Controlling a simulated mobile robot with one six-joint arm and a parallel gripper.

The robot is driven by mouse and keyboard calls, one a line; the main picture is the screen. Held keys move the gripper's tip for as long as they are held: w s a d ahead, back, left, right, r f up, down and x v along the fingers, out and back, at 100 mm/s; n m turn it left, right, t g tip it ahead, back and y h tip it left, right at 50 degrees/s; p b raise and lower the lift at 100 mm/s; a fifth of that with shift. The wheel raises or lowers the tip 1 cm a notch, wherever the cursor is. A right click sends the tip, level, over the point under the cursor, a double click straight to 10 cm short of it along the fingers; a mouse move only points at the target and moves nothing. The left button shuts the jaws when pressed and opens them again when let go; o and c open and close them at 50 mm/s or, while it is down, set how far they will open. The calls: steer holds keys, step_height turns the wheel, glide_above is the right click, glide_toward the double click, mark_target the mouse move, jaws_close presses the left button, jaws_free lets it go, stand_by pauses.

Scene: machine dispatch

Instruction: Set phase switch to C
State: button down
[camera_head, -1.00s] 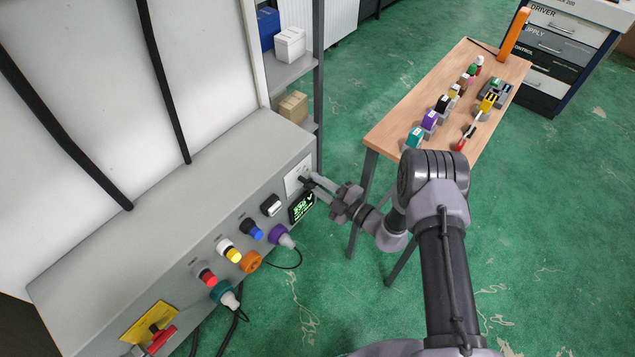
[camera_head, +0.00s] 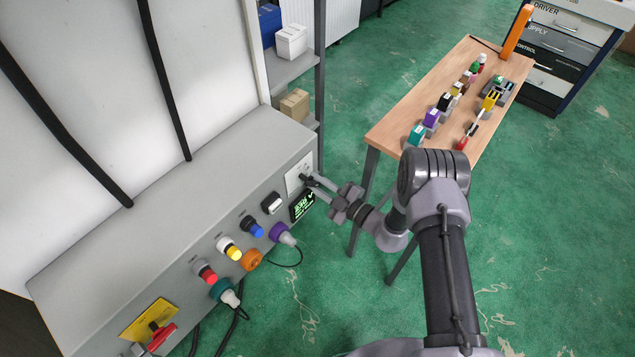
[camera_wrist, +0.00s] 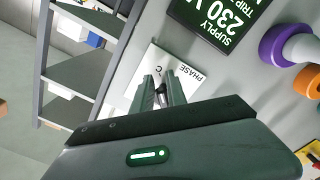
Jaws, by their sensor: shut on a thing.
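The phase switch sits on a white plate (camera_head: 293,183) at the right end of the grey machine's sloped panel. In the wrist view the plate (camera_wrist: 188,72) bears the word PHASE and a letter C. My gripper (camera_head: 309,182) reaches it from the right. In the wrist view my gripper (camera_wrist: 161,92) is shut on the small dark switch knob (camera_wrist: 161,88), with one finger on each side. The fingers hide much of the knob, so its pointing direction is unclear. The other position letters are covered or too small to read.
A black screen (camera_head: 302,205) with green text lies beside the plate; the wrist view shows SUPPLY 230 V. Coloured buttons and a purple plug (camera_head: 282,234) are further left on the panel. A wooden table (camera_head: 390,122) with several coloured parts stands behind my arm.

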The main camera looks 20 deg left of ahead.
steer(key=shift+s+a+r, duration=0.1)
steer(key=shift+s+a, duration=0.05)
steer(key=shift+a, duration=0.05)
steer(key=c, duration=1.5)
jaws_free()
steer(key=shift+s+r, duration=0.1)
steer(key=shift+o, duration=0.3)
steer(key=shift+s+a, duration=0.1)
steer(key=shift+s, duration=0.05)
steer(key=shift+d, duration=0.2)
steer(key=p+v, duration=0.4)
steer(key=v, duration=1.3)
steer(key=shift+o, duration=0.4)
steer(key=shift+d, duration=0.1)
